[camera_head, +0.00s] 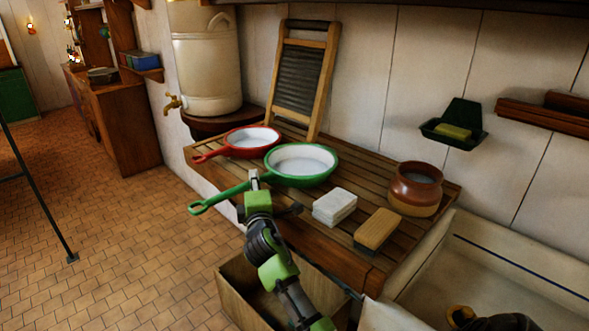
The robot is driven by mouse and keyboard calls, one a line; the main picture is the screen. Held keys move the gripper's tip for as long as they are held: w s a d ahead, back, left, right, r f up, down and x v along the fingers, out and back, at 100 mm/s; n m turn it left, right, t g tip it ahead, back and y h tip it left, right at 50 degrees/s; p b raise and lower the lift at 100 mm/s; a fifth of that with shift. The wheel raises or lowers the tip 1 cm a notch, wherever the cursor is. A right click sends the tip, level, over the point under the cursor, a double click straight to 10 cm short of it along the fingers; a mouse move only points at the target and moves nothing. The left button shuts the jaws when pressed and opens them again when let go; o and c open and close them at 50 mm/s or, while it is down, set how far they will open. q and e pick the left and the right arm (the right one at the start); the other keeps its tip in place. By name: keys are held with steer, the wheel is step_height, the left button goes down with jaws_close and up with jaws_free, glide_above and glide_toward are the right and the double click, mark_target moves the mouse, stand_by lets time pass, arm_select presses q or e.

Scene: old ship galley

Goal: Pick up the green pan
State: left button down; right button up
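The green pan (302,163) has a pale inside and a long green handle (218,197). It rests on the slatted wooden counter, with its handle reaching left past the front edge. My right gripper (254,178) is at the handle, close to where it joins the pan. Its wrist covers part of the view, and I cannot tell whether the fingers are closed around the handle. My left gripper is not in view.
A red pan (247,141) sits just behind the green one. A washboard (303,75) leans on the wall. White cloths (335,206), a brush (377,230) and a brown pot (415,189) stand to the right. An open wooden box (237,297) is below the counter.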

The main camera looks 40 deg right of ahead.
steer(key=shift+s, duration=0.1)
jaws_close()
steer(key=shift+r, duration=0.2)
